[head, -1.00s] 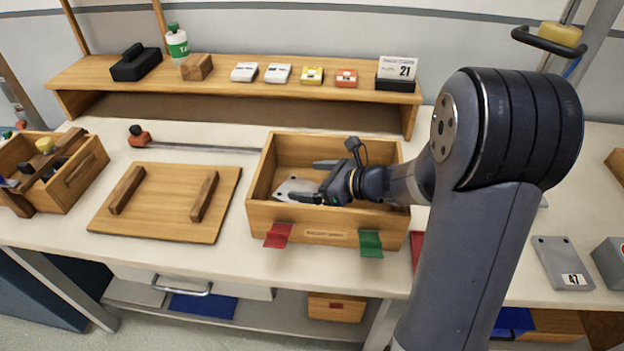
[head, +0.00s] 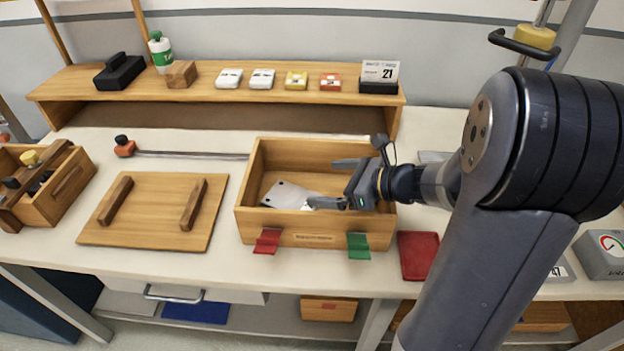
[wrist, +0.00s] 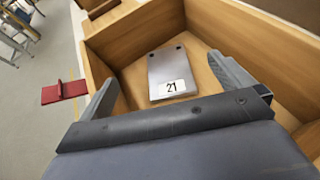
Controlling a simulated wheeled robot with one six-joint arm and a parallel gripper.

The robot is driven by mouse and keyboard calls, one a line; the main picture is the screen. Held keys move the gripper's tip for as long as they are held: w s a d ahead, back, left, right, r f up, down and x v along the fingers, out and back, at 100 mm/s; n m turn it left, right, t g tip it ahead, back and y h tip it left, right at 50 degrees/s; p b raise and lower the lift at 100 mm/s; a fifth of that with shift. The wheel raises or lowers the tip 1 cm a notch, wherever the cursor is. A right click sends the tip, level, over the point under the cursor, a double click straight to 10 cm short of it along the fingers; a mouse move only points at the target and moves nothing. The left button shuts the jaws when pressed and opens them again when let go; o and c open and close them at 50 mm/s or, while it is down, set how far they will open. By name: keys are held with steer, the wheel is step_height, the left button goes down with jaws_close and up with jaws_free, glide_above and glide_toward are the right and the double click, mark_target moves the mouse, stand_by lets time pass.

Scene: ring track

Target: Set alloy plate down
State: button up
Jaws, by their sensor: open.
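The alloy plate (head: 287,195) is grey with two holes and lies in the left part of the open wooden box (head: 318,227). In the wrist view the plate (wrist: 168,68) shows a white label reading 21 and lies on the box floor. My gripper (head: 326,183) is open and empty, inside or just above the right part of the box. In the wrist view its two fingers (wrist: 165,83) stand wide apart on either side of the plate, with a gap to it. Part of the box's right side is hidden behind my arm.
A wooden lid (head: 154,211) with two handles lies left of the box. A red tab (head: 267,241) and a green tab (head: 358,245) hang at the box front. A red pad (head: 418,255) lies to the right. A shelf (head: 215,88) with small items stands behind.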

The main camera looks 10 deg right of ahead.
steer(key=shift+v, duration=1.7)
